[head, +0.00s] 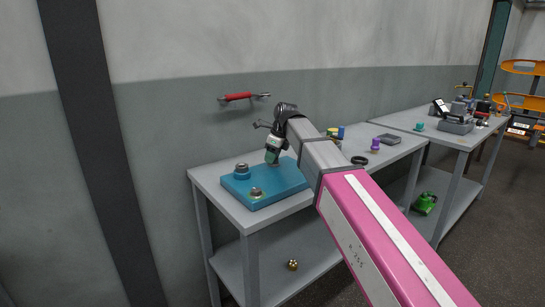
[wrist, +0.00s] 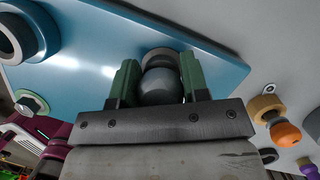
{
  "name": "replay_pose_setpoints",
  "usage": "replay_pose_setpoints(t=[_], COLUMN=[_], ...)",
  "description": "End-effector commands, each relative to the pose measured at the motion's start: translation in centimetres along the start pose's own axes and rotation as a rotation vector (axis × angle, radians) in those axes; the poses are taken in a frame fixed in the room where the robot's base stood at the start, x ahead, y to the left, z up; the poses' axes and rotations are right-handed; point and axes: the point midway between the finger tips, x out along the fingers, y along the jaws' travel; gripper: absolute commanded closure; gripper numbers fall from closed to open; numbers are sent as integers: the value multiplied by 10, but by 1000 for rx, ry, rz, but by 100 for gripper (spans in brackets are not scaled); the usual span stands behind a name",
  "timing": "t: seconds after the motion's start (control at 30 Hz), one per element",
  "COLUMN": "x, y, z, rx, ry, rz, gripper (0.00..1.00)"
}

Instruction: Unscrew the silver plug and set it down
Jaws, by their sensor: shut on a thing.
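A blue block (head: 285,183) lies on the near grey bench and fills much of the wrist view (wrist: 85,65). My gripper (head: 272,163) points down over the block's back right part. In the wrist view its green fingers (wrist: 155,85) are shut on the silver plug (wrist: 160,88), a rounded grey piece. A darker ring (wrist: 158,58) shows just beyond the plug, against the blue face. I cannot tell whether the plug is still threaded in. In the head view the plug is hidden by my gripper.
A large round fitting (head: 242,171) and a smaller one (head: 257,192) stand on the block's left part. A purple piece (head: 375,145), a black ring (head: 359,160) and a grey tray (head: 389,139) lie to the right on the bench (head: 223,198). A red-handled tool (head: 238,97) hangs on the wall.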

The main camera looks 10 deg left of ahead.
Motion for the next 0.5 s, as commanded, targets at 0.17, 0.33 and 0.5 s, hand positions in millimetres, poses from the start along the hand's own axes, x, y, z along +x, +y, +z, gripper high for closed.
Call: replay_pose_setpoints(t=[0.17,0.33,0.5], x=[0,0,0], y=[0,0,2], z=[0,0,0], rx=[-10,-114,-144], ry=[0,1,0], rz=[4,36,46], gripper=[72,72,72])
